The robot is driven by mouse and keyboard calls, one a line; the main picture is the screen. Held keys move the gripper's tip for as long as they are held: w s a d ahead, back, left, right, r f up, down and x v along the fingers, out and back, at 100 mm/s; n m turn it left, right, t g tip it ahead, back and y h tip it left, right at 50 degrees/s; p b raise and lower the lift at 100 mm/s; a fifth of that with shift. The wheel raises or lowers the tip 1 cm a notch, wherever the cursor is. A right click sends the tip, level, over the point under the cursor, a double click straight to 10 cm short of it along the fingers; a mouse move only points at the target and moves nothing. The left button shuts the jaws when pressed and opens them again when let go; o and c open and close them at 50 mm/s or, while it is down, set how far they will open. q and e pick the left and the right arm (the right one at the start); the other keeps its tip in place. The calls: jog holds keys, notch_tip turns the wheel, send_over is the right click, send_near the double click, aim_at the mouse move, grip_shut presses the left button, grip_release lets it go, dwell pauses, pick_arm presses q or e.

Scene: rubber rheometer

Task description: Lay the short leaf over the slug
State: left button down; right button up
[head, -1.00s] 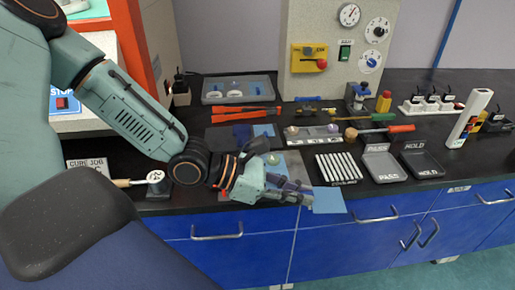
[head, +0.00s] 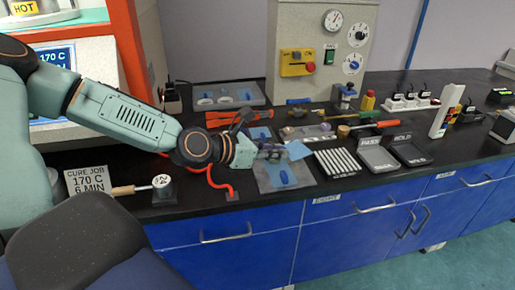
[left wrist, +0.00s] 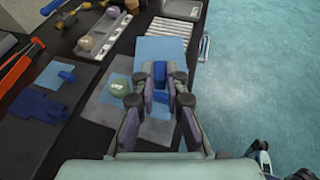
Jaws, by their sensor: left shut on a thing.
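My left gripper (head: 272,152) is shut on the light blue leaf (head: 300,150), near its blue tab (left wrist: 160,75). The leaf sticks out beyond the fingertips and is held above the table. The round greenish slug (left wrist: 119,87) sits on a light blue sheet (left wrist: 103,97) on the grey mat (left wrist: 154,131). In the left wrist view the slug is left of the fingers, apart from the held leaf, with nothing over it. In the head view the mat (head: 302,185) shows below the gripper with a darker blue patch on it; I cannot make out the slug there. My right gripper is not in view.
White strips (head: 337,162) lie right of the mat, then the PASS tray (head: 378,158) and HOLD tray (head: 410,153). A rack with balls (left wrist: 105,32) and orange tools (head: 238,117) lie behind.

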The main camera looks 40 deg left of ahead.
aim_at(278, 166)
pick_arm(q)
jog(key=a+n+y, duration=0.1)
jog(key=a, duration=0.1)
jog(key=w+a+f+y, duration=0.1)
jog(key=a, duration=0.1)
jog(key=w+a+n+y+b, duration=0.1)
jog(key=a, duration=0.1)
jog(key=shift+a+f+n+t, duration=0.1)
jog(key=shift+f+n+t, duration=0.2)
jog(key=shift+f+t, duration=0.1)
jog(key=shift+a, duration=0.2)
jog(key=shift+w+d+r, duration=0.1)
jog(key=shift+d+r, duration=0.05)
jog(key=shift+d, duration=0.3)
jog(key=shift+a+f+b, duration=0.3)
jog(key=shift+f+b, duration=0.25)
jog(key=shift+f, duration=0.05)
jog(key=shift+d+f+b, duration=0.2)
jog(key=shift+f+b, duration=0.9)
jog(key=shift+b, duration=0.1)
jog(key=shift+a+f+b, duration=0.15)
jog(key=shift+f+b, duration=0.4)
jog(key=shift+f, duration=0.15)
